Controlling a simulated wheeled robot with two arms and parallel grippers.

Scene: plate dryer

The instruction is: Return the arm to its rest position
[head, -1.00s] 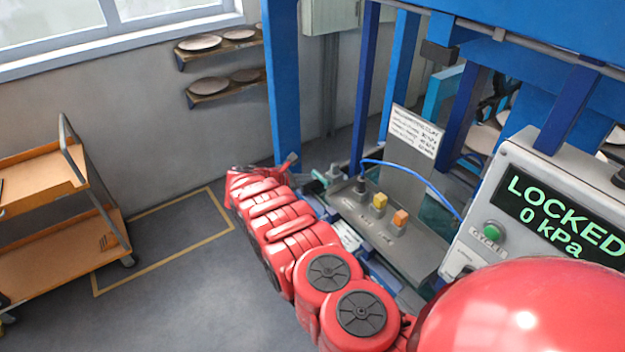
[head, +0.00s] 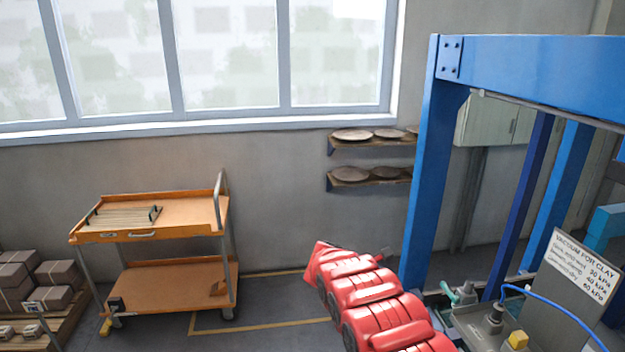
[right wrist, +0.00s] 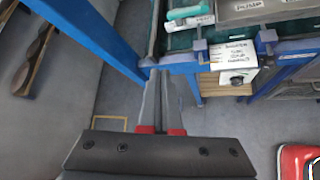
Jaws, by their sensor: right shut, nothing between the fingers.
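My red right arm (head: 375,305) rises from the bottom of the head view, beside the blue frame post. Its fingers cannot be made out clearly there. In the right wrist view my right gripper (right wrist: 161,75) is shut and empty, its two grey fingers side by side. They point towards the bench edge and the blue frame, with grey floor below. My left gripper is in neither view.
The blue frame (head: 430,190) stands close to the arm. A control bench with a yellow button (head: 517,341) and a sign (head: 583,268) is at lower right. An orange trolley (head: 150,236) stands left, shelves with plates (head: 350,174) behind. Floor between is clear.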

